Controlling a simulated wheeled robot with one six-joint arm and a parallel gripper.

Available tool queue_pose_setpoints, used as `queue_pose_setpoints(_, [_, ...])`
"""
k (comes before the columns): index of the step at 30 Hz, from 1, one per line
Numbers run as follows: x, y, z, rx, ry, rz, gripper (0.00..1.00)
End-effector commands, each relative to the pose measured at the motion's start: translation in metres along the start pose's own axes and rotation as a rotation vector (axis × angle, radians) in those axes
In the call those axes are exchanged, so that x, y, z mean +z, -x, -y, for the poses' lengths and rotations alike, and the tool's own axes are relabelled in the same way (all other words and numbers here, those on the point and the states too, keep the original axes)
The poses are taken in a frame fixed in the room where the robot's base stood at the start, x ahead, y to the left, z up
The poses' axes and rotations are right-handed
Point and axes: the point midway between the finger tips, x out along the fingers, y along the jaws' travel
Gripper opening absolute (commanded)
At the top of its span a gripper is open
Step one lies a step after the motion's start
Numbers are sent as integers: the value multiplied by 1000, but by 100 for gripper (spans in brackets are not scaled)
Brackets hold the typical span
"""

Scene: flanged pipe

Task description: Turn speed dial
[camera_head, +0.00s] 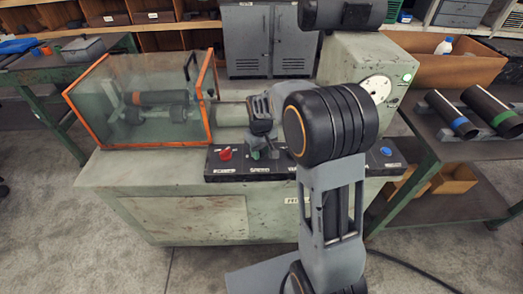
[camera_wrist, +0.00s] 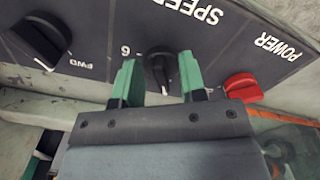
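The speed dial (camera_wrist: 160,71) is a small black knob under the word SPEED on a black panel, with a 6 printed to its left in the wrist view. A pale pointer mark shows on its lower right. My gripper (camera_wrist: 158,82) has its two green fingers apart, one on each side of the dial, with small gaps visible. I cannot tell how deep the fingertips reach around it. In the head view my gripper (camera_head: 262,152) is over the panel (camera_head: 292,170) and hides the dial.
A red power knob (camera_wrist: 243,87) lies right of the dial in the wrist view, and a larger black FWD knob (camera_wrist: 40,40) lies left. In the head view, a blue button (camera_head: 386,151) is at the panel's right and a clear guard (camera_head: 140,100) with orange edges stands left.

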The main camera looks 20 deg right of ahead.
Motion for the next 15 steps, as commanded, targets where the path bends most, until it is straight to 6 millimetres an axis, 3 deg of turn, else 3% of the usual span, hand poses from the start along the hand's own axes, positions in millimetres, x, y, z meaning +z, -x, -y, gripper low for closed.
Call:
queue_pose_setpoints(5, [-1,21,0,1,0,-5,38])
queue_pose_setpoints(15, [0,90,0,1,0,-4,38])
